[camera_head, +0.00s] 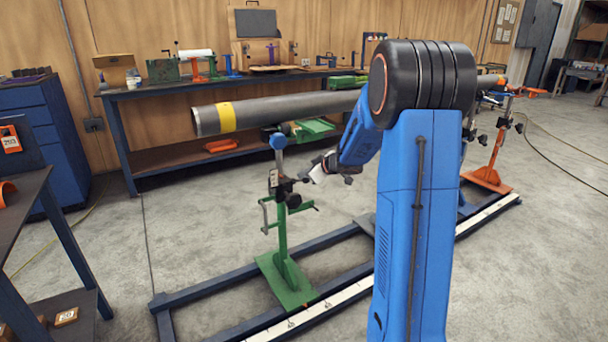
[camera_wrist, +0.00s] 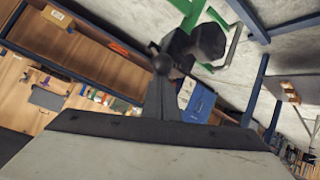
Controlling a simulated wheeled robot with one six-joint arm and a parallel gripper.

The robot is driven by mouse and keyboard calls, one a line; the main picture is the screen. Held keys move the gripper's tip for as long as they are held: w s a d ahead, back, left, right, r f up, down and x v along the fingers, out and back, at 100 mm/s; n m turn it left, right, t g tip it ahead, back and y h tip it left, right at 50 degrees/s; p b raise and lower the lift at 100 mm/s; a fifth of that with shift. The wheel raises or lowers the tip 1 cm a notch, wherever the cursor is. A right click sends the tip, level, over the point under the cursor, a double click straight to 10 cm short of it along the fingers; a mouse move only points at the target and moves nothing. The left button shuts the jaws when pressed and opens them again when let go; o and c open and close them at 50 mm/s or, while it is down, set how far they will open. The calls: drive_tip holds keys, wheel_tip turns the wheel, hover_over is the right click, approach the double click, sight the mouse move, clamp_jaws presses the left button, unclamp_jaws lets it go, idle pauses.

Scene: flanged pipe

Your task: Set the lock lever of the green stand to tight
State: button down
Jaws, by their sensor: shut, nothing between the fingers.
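The green stand (camera_head: 281,240) stands upright on the blue floor frame, under the near end of the grey pipe (camera_head: 285,108). A dark clamp (camera_head: 279,187) with black knobs sits partway up its post. In the wrist view the dark clamp (camera_wrist: 195,45) is beyond my fingers, with green bars of the stand (camera_wrist: 222,30) behind it. A small dark ball end (camera_wrist: 163,62), apparently of the lever, shows right at my fingertips. My gripper (camera_head: 312,177) is shut and empty, just right of the clamp. I cannot tell whether it touches the lever, nor how the lever is set.
The pipe with a yellow band (camera_head: 227,116) runs above my gripper. The blue floor frame (camera_head: 200,290) with a white scale strip (camera_head: 300,317) lies under the stand. An orange stand (camera_head: 492,150) is at the right. A workbench (camera_head: 150,90) lines the back wall.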

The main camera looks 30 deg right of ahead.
drive_tip(key=s+f+t, duration=0.2)
drive_tip(key=s+f, duration=0.1)
drive_tip(key=f, duration=0.4)
drive_tip(key=shift+t, duration=0.4)
idle(0.3)
drive_tip(key=shift+f, duration=0.1)
idle(0.4)
drive_tip(key=a+v, duration=0.1)
drive_tip(key=v, duration=0.8)
drive_tip(key=shift+s+a+r, duration=0.15)
drive_tip(key=shift+s+r, duration=0.15)
idle(0.6)
